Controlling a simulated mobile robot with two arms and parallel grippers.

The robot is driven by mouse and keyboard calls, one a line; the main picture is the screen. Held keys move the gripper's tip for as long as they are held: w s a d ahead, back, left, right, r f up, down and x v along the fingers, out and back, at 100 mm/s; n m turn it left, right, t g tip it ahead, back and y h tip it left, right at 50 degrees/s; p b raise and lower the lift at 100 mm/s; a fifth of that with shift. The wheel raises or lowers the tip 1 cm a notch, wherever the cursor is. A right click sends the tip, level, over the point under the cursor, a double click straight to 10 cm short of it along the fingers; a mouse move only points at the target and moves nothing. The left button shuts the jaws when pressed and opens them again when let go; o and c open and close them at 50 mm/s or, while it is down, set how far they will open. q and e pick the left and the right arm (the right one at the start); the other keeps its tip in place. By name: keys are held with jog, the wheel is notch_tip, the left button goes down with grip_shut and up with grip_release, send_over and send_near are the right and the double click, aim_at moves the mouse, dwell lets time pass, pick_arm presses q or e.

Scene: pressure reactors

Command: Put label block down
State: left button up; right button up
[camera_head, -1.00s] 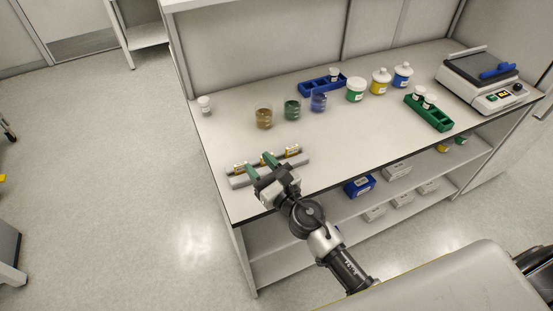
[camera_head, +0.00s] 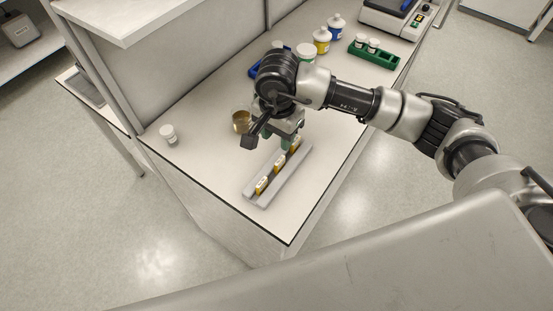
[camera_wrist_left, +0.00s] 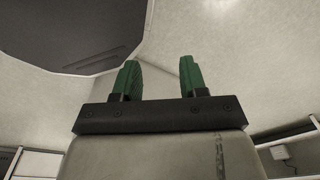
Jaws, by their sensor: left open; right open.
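A grey holder (camera_head: 285,181) lies near the front corner of the bench. Several small dark blocks with yellow-and-white labels sit in a row in it; one label block (camera_head: 262,184) is at its near end. My right gripper (camera_head: 287,144) is over the far end of the holder, green fingertips pointing down, close to the far label block (camera_head: 296,145). It is open; the wrist partly hides the fingers, and I cannot tell whether they touch that block. My left gripper (camera_wrist_left: 157,78) is open and empty in the left wrist view, away from the bench items.
A beaker of brown liquid (camera_head: 241,122) stands left of my right wrist. A white-capped jar (camera_head: 168,134) is at the bench's left. A green rack (camera_head: 374,54) and bottles (camera_head: 322,41) stand farther back. The bench front by the holder is clear.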

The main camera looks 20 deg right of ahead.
aim_at(280, 160)
jog(key=f, duration=0.4)
jog(key=shift+s+d+p, duration=0.15)
jog(key=shift+d+p, duration=0.1)
jog(key=shift+p, duration=0.15)
jog(key=shift+a+f+p, duration=0.1)
jog(key=shift+f+p, duration=0.2)
jog(key=shift+f, duration=0.15)
notch_tip(280, 160, down, 4)
jog(key=shift+r+p, duration=0.15)
jog(key=shift+p, duration=0.7)
jog(key=shift+f, duration=0.55)
pick_arm(q)
jog(key=r, duration=0.1)
jog(key=d+r, duration=0.1)
jog(key=r, duration=0.1)
jog(key=shift+s+d+r, duration=0.15)
jog(key=shift+s+r, duration=0.05)
jog(key=shift+r, duration=0.05)
pick_arm(e)
grip_shut()
